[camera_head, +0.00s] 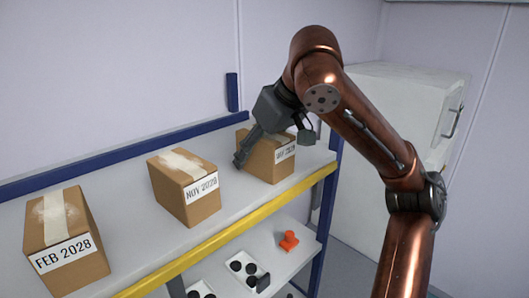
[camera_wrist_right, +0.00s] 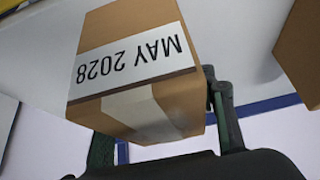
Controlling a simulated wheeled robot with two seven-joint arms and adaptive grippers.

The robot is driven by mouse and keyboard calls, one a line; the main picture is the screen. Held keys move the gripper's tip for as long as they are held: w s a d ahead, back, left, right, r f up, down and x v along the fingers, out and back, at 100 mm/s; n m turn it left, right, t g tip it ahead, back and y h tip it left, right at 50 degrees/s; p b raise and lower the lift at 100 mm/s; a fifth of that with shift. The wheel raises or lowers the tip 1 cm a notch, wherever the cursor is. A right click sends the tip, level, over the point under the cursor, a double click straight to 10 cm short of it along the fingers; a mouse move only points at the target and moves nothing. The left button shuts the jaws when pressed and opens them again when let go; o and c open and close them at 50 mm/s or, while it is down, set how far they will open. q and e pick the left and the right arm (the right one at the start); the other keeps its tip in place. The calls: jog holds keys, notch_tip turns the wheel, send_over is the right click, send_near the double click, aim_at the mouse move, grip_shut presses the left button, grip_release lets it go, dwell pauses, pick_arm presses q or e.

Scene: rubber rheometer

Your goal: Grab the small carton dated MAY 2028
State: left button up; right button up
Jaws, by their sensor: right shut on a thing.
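The small brown carton labelled MAY 2028 (camera_head: 268,167) stands at the right end of the white shelf top. Its label is partly hard to read in the head view, but reads clearly, upside down, in the right wrist view, where the carton (camera_wrist_right: 165,105) fills the middle. My right gripper (camera_head: 271,146) reaches down over it from above and is shut on it, one finger on each side. One fingertip shows at the carton's left side in the head view. My left gripper is not in view.
A NOV 2028 carton (camera_head: 185,190) stands left of it, with a gap, and a FEB 2028 carton (camera_head: 65,235) farther left. A blue rail (camera_head: 120,160) runs behind. An orange object (camera_head: 289,241) and trays are on the lower shelf. A white cabinet (camera_head: 400,105) stands at right.

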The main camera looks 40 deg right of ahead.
jog(key=c, duration=0.6)
jog(key=shift+c, duration=0.4)
jog(key=shift+r, duration=0.1)
